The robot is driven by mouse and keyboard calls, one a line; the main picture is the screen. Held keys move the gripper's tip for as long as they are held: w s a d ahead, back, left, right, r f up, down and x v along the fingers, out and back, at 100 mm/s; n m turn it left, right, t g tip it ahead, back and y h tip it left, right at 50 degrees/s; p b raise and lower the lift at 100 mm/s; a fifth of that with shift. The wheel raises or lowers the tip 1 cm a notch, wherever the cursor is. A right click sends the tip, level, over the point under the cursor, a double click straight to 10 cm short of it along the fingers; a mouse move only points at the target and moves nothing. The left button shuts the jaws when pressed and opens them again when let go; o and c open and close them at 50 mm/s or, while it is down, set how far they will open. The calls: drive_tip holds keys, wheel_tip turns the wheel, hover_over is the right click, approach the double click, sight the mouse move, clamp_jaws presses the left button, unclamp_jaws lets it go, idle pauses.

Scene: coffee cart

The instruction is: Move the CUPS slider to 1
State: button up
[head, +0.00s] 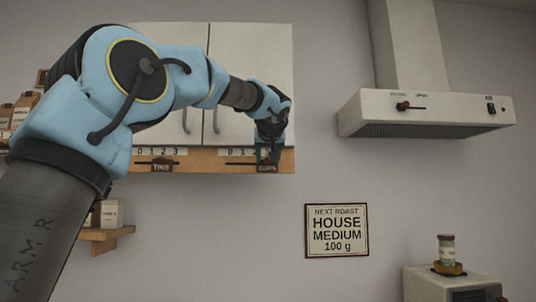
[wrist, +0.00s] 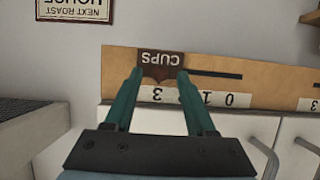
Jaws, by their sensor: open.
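The CUPS slider (wrist: 160,65) is a dark brown labelled knob on a wooden strip (wrist: 120,63) under the white cabinet. In the wrist view, which shows it upside down, it lines up with the 3 on the white number scale (wrist: 157,95). The dark slot runs from it past the 1 and 0. My gripper (wrist: 160,73) is open, with one green fingertip on each side of the knob in the picture. I cannot tell whether they touch it.
A second slider (head: 162,165) with its own scale sits further left on the strip. Cabinet doors (head: 246,80) with handles are just above. A range hood (head: 425,113) hangs to the right. A roast sign (head: 337,231) is on the wall below. The wall between is clear.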

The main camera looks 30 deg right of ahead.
clamp_jaws()
idle(0.5)
idle(1.0)
